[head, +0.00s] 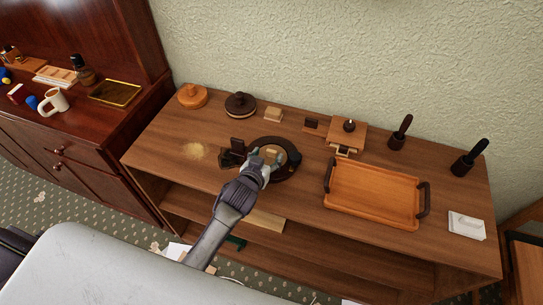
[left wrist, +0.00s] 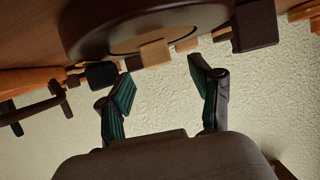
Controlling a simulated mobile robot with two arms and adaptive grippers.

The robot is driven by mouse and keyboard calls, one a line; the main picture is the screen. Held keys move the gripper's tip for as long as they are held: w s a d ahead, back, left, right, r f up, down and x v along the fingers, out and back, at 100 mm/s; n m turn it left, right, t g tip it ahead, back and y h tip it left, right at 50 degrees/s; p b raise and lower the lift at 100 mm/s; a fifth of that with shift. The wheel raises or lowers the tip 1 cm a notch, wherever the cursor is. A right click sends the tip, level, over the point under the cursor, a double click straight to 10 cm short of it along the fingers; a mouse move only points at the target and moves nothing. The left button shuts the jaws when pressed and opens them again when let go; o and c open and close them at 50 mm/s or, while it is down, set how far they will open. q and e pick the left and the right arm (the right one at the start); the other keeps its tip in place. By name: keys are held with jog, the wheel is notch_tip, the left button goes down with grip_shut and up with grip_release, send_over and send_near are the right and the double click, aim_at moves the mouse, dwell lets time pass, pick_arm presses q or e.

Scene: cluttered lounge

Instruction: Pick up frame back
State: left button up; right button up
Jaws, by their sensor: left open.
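A round dark ring-shaped frame (head: 290,172) lies on the wooden sideboard near its middle. I cannot tell for sure which piece is the frame back; a lighter round panel (left wrist: 132,38) shows inside the dark rim in the left wrist view. A small pale block (left wrist: 154,53) stands out from that panel, just beyond my fingertips. My left gripper (head: 264,160) is over the round frame, its fingers apart; it also shows in the left wrist view (left wrist: 162,74) with nothing between its fingertips. The hand hides part of the frame in the head view. My right gripper is not in view.
Dark small pieces (head: 232,154) stand beside the frame. A wooden tray (head: 372,194) with dark handles lies to its right. Round lidded items (head: 240,105), small blocks and two dark-handled tools (head: 400,132) stand along the back.

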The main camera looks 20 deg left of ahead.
aim_at(271, 152)
pick_arm(q)
jog(key=x, duration=0.4)
jog(key=shift+w+d+f, duration=0.15)
jog(key=shift+c, duration=0.3)
grip_shut()
notch_tip(271, 152, up, 10)
jog(key=shift+f, duration=0.1)
